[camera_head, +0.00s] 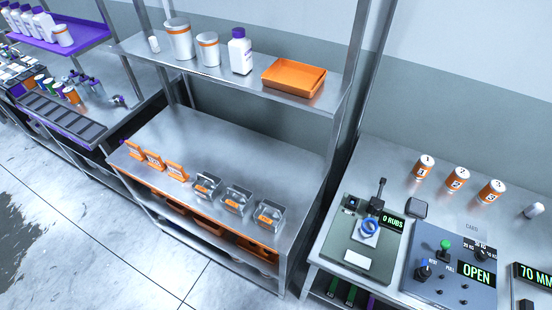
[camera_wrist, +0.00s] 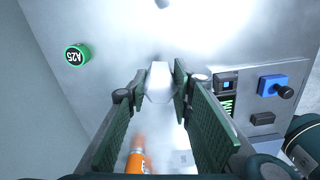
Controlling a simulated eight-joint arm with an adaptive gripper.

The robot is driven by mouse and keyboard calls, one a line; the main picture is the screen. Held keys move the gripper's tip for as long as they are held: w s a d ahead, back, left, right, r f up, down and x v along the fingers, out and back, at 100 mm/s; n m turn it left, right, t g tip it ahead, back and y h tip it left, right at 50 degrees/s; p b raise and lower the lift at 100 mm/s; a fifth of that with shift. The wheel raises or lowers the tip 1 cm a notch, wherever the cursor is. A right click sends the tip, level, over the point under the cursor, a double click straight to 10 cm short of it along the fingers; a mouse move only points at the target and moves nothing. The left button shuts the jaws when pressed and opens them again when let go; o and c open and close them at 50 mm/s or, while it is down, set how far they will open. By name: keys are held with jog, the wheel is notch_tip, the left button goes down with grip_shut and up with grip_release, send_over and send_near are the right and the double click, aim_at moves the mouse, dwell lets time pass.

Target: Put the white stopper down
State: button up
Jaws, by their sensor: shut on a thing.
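In the wrist view, my gripper (camera_wrist: 160,84) is shut on a small white piece, the white stopper (camera_wrist: 157,72), held between the tips of its two green-padded fingers. The stopper's lower part is between the pads and partly hidden. A bright metal surface lies beyond it, and I cannot tell how far above that surface it is. My gripper does not show in the head view.
In the wrist view, a green-rimmed container marked A25 (camera_wrist: 76,57) is at upper left. A blue-knobbed control (camera_wrist: 275,87) is at right. An orange container (camera_wrist: 136,158) is below the fingers. In the head view, the middle bench (camera_head: 215,130) has clear space behind its small orange stands.

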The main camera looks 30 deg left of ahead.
jog(key=shift+a, duration=0.1)
